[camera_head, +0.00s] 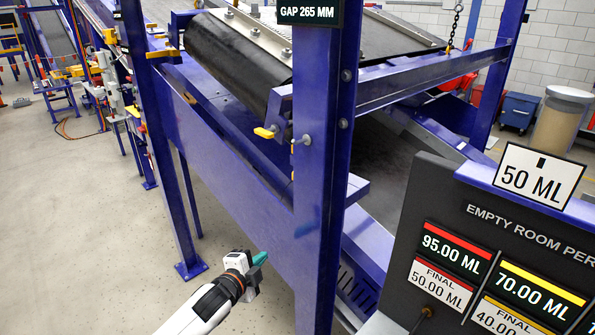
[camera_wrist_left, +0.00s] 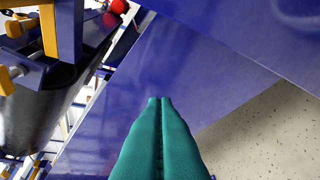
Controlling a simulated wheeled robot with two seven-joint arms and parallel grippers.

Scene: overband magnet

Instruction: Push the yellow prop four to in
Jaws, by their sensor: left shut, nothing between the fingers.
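My left gripper (camera_head: 260,258) is low in front of the blue side beam in the head view. Its teal fingers (camera_wrist_left: 160,140) are together with nothing between them, and their tips point toward blue metal in the left wrist view. Yellow-ended parts show on the blue frame: a yellow handle (camera_head: 264,133) below the black roller's near end and a yellow tab (camera_head: 163,53) at the roller's far end. A yellow piece (camera_wrist_left: 6,80) also shows at the left of the left wrist view. I cannot tell which is prop four. My right gripper is out of view.
A blue upright post (camera_head: 325,180) stands just right of my left gripper. A dark panel (camera_head: 480,240) with millilitre signs fills the lower right. A black roller (camera_head: 235,65) lies above the blue side beam (camera_head: 225,165).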

